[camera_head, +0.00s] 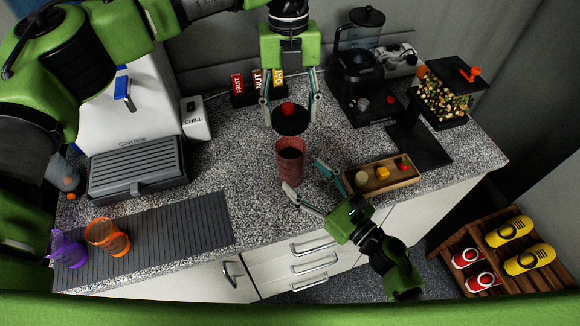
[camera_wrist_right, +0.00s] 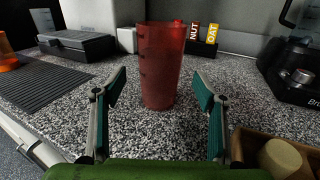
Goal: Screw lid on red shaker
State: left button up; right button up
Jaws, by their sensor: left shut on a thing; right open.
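The red shaker (camera_head: 289,165) stands upright and uncovered on the speckled counter in the head view. In the right wrist view the shaker (camera_wrist_right: 161,66) stands just beyond the open fingers. A black lid with a red cap (camera_head: 290,119) is held by my left gripper (camera_head: 289,104), above and slightly behind the shaker, apart from it. My right gripper (camera_head: 304,178) is open, its fingertips spread at the front right of the shaker. In the right wrist view my right gripper (camera_wrist_right: 161,92) shows empty space between its fingers.
A wooden tray (camera_head: 395,181) with small items lies right of the shaker. A black blender (camera_head: 363,70) stands behind it. Purple (camera_head: 69,248) and orange (camera_head: 107,237) cups stand on a grey mat (camera_head: 190,222). The counter left of the shaker is clear.

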aim_at(298, 170)
jog(key=x, duration=0.6)
jog(key=shift+a, duration=0.1)
jog(key=c, duration=1.7)
pick_arm(q)
jog(key=shift+f, duration=2.5)
